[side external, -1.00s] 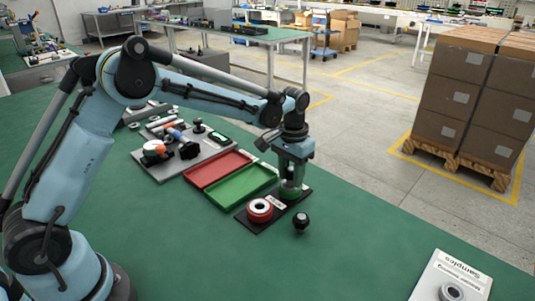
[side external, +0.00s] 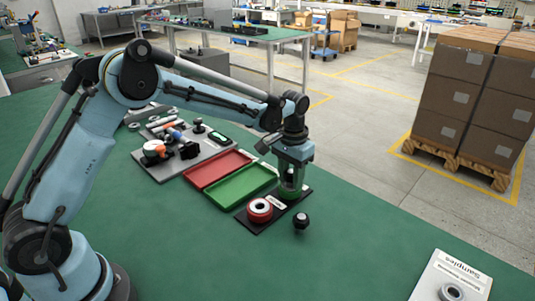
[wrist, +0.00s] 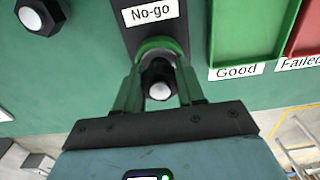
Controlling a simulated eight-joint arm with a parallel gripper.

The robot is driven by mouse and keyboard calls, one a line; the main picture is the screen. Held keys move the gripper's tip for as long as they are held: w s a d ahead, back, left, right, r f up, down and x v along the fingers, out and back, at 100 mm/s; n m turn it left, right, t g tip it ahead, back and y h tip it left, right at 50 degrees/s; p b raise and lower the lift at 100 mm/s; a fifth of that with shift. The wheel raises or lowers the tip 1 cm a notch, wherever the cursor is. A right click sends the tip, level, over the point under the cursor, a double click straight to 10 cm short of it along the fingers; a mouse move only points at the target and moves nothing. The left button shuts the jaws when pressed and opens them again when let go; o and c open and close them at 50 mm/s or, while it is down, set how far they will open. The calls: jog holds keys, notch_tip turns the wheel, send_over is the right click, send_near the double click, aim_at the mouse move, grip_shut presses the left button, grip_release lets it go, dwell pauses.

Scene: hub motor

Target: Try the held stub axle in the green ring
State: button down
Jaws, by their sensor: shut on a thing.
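My gripper (wrist: 158,88) points down and is shut on the stub axle (wrist: 158,84), a black hex-headed part with a pale round tip. The green ring (wrist: 156,44) shows right behind the axle in the wrist view, beside a "No-go" label. In the side view the green ring (side external: 289,193) sits on the dark plate (side external: 249,224), with my fingers directly over it. The axle's lower end is hidden, so I cannot tell how far it is in the ring. A red ring (side external: 260,210) with a pale bore sits on the same plate.
Another black stub axle (side external: 301,221) stands on the green table, right of the plate. A green tray (side external: 243,188) labelled "Good" and a red tray (side external: 216,170) labelled "Failed" lie beside the plate. A grey board with parts (side external: 160,172) is beyond.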

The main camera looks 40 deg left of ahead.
aim_at(291, 171)
dwell(0.3)
jog(key=shift+c, duration=0.9)
grip_release()
jog(key=shift+r, duration=0.15)
jog(key=shift+r, duration=3.35)
jog(key=shift+c, duration=0.5)
